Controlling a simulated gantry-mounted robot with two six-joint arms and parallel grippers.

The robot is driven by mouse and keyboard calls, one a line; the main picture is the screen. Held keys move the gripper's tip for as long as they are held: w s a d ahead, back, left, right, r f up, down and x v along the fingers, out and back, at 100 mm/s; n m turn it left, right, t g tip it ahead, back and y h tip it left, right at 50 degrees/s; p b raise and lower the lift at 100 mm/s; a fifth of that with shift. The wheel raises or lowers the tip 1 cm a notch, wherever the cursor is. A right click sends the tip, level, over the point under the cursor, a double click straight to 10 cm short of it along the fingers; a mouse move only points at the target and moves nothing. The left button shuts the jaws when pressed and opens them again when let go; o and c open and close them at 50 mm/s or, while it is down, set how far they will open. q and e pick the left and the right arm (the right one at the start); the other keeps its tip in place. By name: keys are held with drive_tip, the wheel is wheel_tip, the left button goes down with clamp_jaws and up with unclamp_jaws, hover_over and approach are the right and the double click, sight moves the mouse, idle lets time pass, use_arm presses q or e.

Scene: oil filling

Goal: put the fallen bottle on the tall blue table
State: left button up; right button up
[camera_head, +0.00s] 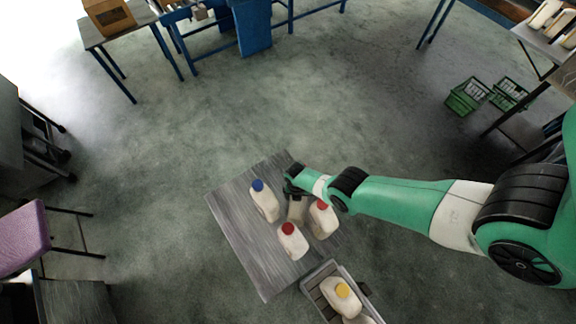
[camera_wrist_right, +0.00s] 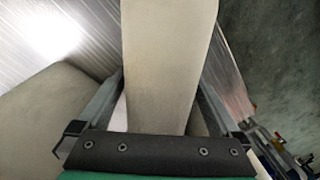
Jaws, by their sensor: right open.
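My right gripper (camera_head: 290,187) reaches in from the right over the grey table (camera_head: 232,225). In the right wrist view its jaws (camera_wrist_right: 160,115) are open, with a pale bottle (camera_wrist_right: 170,60) between the two fingers. In the head view this bottle (camera_head: 297,209) is partly hidden by the gripper and the neighbouring bottles; I cannot tell clearly whether it lies or stands. Beside it are a blue-capped bottle (camera_head: 266,203) and two red-capped bottles (camera_head: 294,243) (camera_head: 323,222). Blue-framed tables (camera_head: 254,30) stand at the back. My left gripper is not in view.
A grey tray (camera_head: 366,289) with a yellow-capped bottle (camera_head: 343,297) is at the bottom. A purple chair (camera_head: 22,237) is at the left, a box (camera_head: 108,16) on a table at the upper left, green crates (camera_head: 466,97) at the right. The middle floor is clear.

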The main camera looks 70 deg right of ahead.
drive_tip(key=shift+w+a+f+b, duration=0.1)
drive_tip(key=shift+a+f+b, duration=0.1)
drive_tip(key=shift+f+b, duration=0.85)
drive_tip(key=shift+d+f, duration=0.15)
drive_tip(key=shift+f, duration=0.15)
drive_tip(key=shift+r, duration=0.1)
drive_tip(key=shift+d, duration=0.1)
drive_tip(key=c, duration=1.4)
drive_tip(key=shift+r, duration=0.1)
